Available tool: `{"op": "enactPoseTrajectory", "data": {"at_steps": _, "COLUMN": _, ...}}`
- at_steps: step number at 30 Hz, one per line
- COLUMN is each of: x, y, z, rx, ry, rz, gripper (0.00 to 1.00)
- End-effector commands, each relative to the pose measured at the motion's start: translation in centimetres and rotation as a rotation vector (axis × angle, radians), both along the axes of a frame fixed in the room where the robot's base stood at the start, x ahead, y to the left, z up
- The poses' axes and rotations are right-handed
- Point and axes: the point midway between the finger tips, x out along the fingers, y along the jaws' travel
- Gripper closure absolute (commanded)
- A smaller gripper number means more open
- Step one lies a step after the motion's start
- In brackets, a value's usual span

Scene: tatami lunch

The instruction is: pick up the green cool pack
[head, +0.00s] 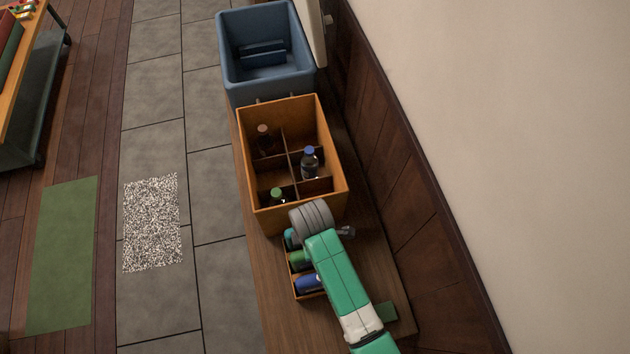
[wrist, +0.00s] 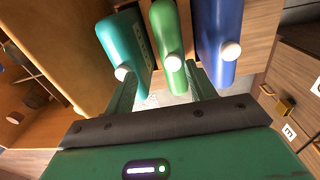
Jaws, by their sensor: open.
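The green cool pack (wrist: 168,45), a rounded slab with a white cap, is the middle one of three packs in the wrist view. A teal pack (wrist: 122,42) is on its left and a blue pack (wrist: 220,40) on its right. In the head view the green pack (head: 299,261) shows in a small wooden tray (head: 311,295), partly hidden by my arm. My gripper (wrist: 162,82) is open and empty, its fingers pointing at the packs with the green pack's capped end between them in the picture. Whether they touch it I cannot tell.
A divided wooden crate (head: 333,150) with several bottles stands beyond the tray. A blue bin (head: 228,62) stands behind that. A small flat green piece (head: 388,312) lies on the bench beside my arm. A wall with dark panelling (head: 400,185) closes off the right side.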

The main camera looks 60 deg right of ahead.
Motion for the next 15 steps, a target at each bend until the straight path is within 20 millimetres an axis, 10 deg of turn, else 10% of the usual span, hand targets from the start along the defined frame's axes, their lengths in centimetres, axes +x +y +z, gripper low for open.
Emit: {"op": "enactPoseTrajectory", "data": {"at_steps": 15, "x": -1.6, "y": 0.4, "z": -4.0, "rx": 0.029, "ry": 0.048, "rz": 0.026, "gripper": 0.45}}
